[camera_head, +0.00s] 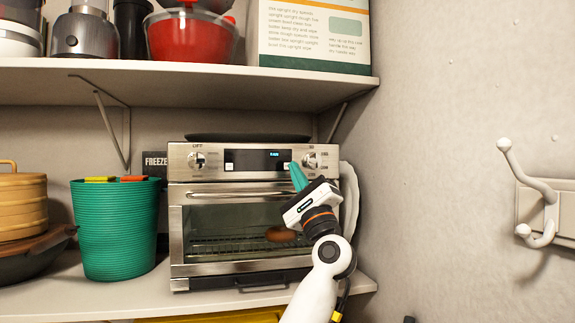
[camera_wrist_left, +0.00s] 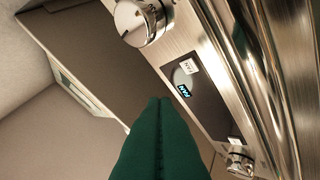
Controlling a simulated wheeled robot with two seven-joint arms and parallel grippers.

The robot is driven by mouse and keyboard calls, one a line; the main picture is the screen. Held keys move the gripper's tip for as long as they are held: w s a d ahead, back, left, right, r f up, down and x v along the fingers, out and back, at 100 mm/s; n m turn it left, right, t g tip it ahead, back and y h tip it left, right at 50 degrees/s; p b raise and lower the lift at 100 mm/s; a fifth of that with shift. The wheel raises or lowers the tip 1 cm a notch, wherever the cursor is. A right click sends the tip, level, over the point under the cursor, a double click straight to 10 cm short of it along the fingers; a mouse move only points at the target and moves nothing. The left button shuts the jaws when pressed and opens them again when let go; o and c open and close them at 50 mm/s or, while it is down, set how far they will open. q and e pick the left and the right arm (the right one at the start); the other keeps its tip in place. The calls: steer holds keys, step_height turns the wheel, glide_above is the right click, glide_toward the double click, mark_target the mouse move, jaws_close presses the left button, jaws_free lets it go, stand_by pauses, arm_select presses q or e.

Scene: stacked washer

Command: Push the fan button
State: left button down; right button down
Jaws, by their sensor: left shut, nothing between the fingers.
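The fan button is a small pale square (camera_wrist_left: 188,67) on the dark display panel of the toaster oven, beside the near knob (camera_wrist_left: 140,20). In the head view the oven (camera_head: 180,228) stands on the lower shelf, and the button (camera_head: 288,166) lies right of the lit display, close to the fingertips. My left gripper (camera_head: 295,168) has green fingers, shut and empty, pointing at the right part of the control panel. In the left wrist view its fingertips (camera_wrist_left: 160,101) appear below and left of the button, with a visible gap in the picture. My right gripper is not in view.
The right knob (camera_head: 310,161) is close to my fingers. The oven door handle (camera_head: 230,194) runs below the panel. A green basket (camera_head: 115,230) stands left of the oven. An upper shelf (camera_head: 200,83) overhangs it. Wall hooks (camera_head: 540,195) are at the right.

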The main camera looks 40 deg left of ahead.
mark_target(293, 191)
arm_select(q)
steer(key=shift+w+a+b, duration=0.35)
steer(key=shift+w+a, duration=0.7)
steer(key=shift+a, duration=0.1)
stand_by(0.8)
steer(key=shift+a, duration=0.15)
stand_by(0.4)
steer(key=shift+w+a, duration=0.2)
steer(key=shift+w+a+b, duration=0.2)
steer(key=shift+a+b, duration=0.05)
steer(key=shift+b, duration=0.15)
stand_by(0.6)
steer(key=shift+s+d+b, duration=0.25)
steer(key=shift+d+b, duration=0.05)
steer(key=shift+d, duration=0.05)
steer(key=shift+s+d, duration=0.2)
steer(key=shift+d, duration=0.05)
